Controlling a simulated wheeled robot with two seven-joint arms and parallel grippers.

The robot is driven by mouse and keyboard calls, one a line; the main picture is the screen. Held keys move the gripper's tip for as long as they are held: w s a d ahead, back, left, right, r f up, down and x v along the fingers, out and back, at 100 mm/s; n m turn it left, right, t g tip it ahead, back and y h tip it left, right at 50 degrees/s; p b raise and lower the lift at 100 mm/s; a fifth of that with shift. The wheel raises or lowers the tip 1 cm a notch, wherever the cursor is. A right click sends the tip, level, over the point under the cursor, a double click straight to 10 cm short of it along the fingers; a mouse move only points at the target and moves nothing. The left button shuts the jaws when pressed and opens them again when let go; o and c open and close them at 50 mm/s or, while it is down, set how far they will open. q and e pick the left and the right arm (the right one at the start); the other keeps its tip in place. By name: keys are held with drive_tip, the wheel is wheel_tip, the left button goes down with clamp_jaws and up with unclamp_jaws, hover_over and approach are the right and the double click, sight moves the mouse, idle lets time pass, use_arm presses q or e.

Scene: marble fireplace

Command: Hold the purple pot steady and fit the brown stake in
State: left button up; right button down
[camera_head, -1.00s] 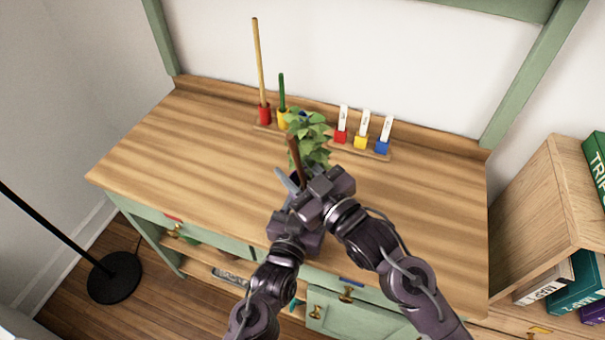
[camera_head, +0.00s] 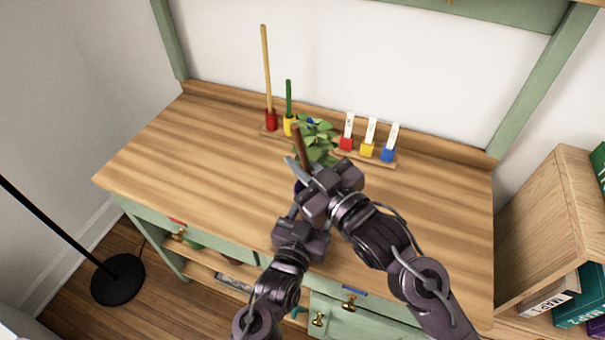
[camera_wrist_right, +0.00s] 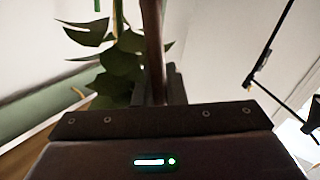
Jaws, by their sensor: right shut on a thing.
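The brown stake (camera_head: 301,147) stands nearly upright, leaning slightly, in my right gripper (camera_head: 308,172), which is shut on it. In the right wrist view the stake (camera_wrist_right: 153,50) rises from the jaws (camera_wrist_right: 158,88) in front of green leaves. The leafy plant (camera_head: 318,132) is just behind the stake in the head view. A small dark purple patch, likely the purple pot (camera_head: 298,187), shows beside the jaws; the rest is hidden. My left gripper (camera_head: 293,211) is low beside it, its fingers mostly covered, so its grip cannot be told. The stake's lower end is hidden.
A wooden rack at the back holds a tall tan stick (camera_head: 267,75) in a red block and a green stick (camera_head: 289,98) in a yellow one. White labels stand in red, yellow and blue blocks (camera_head: 388,155). The wooden tabletop (camera_head: 190,150) is clear at left and right.

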sight(296, 132)
wheel_tip(296, 132, up, 6)
drive_tip(key=shift+r, duration=0.2)
use_arm(q)
drive_tip(key=o, duration=1.2)
drive_tip(key=shift+o, duration=0.2)
drive_tip(key=shift+s, duration=0.1)
drive_tip(key=v, duration=1.2)
use_arm(e)
drive_tip(key=shift+f, duration=0.1)
